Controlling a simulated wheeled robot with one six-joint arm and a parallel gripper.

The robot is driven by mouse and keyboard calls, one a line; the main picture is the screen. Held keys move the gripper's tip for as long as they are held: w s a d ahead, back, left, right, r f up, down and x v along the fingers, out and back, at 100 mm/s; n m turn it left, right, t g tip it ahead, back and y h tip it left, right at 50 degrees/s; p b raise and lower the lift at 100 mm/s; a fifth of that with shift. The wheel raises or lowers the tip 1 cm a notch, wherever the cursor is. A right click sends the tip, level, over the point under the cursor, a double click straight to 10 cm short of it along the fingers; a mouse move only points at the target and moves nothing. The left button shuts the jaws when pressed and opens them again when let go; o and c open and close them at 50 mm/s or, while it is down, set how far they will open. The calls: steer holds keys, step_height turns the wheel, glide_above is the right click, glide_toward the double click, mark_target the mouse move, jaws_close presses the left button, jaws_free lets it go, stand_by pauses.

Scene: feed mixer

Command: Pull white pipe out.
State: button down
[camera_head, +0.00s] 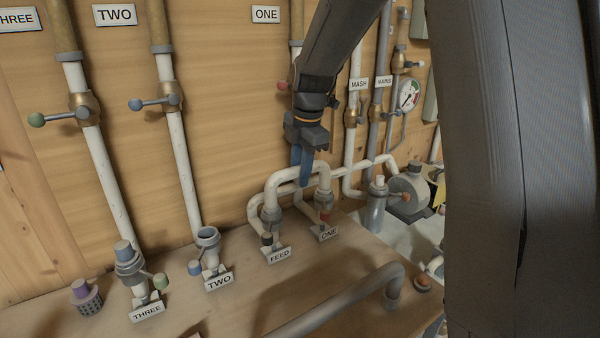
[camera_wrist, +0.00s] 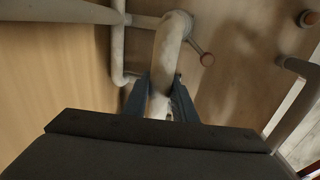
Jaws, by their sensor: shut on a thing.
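The white pipe (camera_head: 285,177) is a U-shaped bend. It arches between the socket labelled FEED and the socket labelled ONE, and both of its ends appear to sit in those sockets. My gripper (camera_head: 305,178) comes down from above and is shut on the top of the bend. In the wrist view the white pipe (camera_wrist: 161,75) runs between the two dark blue fingers of my gripper (camera_wrist: 161,105). The FEED socket (camera_head: 271,220) has a dark-knobbed lever. The ONE socket is partly hidden behind the bend, with a red knob (camera_head: 325,217) at its front.
Socket TWO (camera_head: 208,240) stands open at the left. Socket THREE (camera_head: 128,263) has a blue-grey plug in it. A purple-topped strainer (camera_head: 85,296) stands at the far left. A grey pipe (camera_head: 340,300) crosses the front of the bench. A pump (camera_head: 408,190) and gauge (camera_head: 409,94) are at right.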

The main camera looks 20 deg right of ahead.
steer(key=shift+r+p, duration=0.75)
steer(key=shift+r, duration=0.35)
steer(key=shift+r+p, duration=1.65)
steer(key=shift+r, duration=0.7)
